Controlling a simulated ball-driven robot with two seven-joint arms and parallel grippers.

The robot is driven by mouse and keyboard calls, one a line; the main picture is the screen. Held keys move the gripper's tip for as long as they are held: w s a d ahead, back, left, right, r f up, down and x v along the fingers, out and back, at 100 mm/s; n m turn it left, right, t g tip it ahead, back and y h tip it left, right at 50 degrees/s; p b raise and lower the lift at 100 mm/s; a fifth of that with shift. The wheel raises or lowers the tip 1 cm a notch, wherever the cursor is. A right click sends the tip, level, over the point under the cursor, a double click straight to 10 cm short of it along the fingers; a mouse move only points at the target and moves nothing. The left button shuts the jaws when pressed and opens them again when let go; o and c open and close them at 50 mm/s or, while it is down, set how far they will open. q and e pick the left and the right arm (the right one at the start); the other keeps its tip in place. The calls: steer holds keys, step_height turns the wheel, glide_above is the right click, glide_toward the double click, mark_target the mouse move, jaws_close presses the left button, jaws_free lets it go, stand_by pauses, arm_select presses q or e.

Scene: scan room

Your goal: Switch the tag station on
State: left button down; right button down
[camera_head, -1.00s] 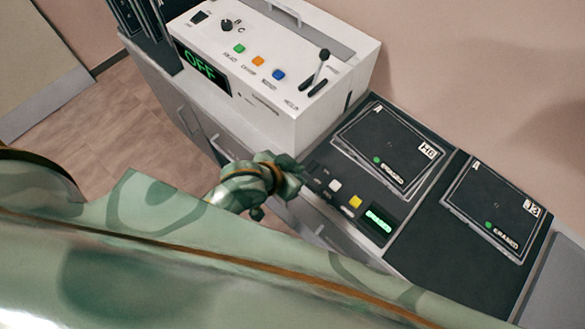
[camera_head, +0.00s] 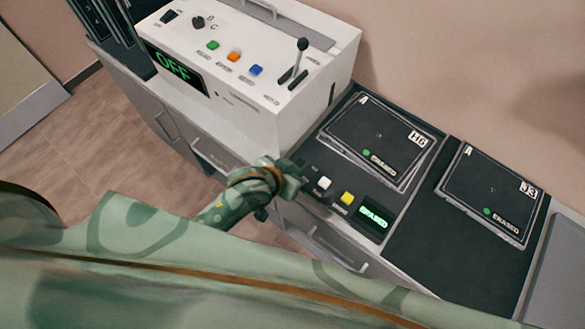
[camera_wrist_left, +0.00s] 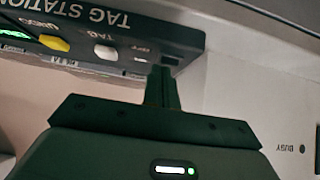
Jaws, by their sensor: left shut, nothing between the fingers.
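The tag station is a dark panel (camera_head: 335,207) on the cabinet top, with a white button (camera_head: 323,183), a yellow button (camera_head: 347,198) and a lit green display (camera_head: 373,217) reading ERASED. In the left wrist view the tag station (camera_wrist_left: 150,30) shows its name, the white TAG button (camera_wrist_left: 105,52), the yellow UNDO button (camera_wrist_left: 54,43) and a small OFF mark near the fingers. My left gripper (camera_head: 303,179) is at the panel's left end, beside the white button. Its fingers (camera_wrist_left: 161,72) are shut and empty; they partly hide the switch area, and contact is unclear. My right gripper is out of view.
A white machine (camera_head: 290,120) with an OFF display (camera_head: 176,70), coloured buttons and a lever (camera_head: 300,62) stands left of the station. Two dark plates (camera_head: 380,140) (camera_head: 490,192), marked ERASED, lie behind and right. My arm covers the foreground.

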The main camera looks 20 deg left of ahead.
arm_select(q)
steer(key=shift+s+f+t+b, duration=0.2)
steer(key=shift+f+t+b, duration=0.2)
steer(key=shift+f+b, duration=0.25)
steer(key=shift+a+r, duration=0.1)
steer(key=shift+r, duration=0.05)
steer(key=shift+w, duration=0.1)
steer(key=shift+r+p, duration=0.8)
steer(key=shift+p, duration=0.55)
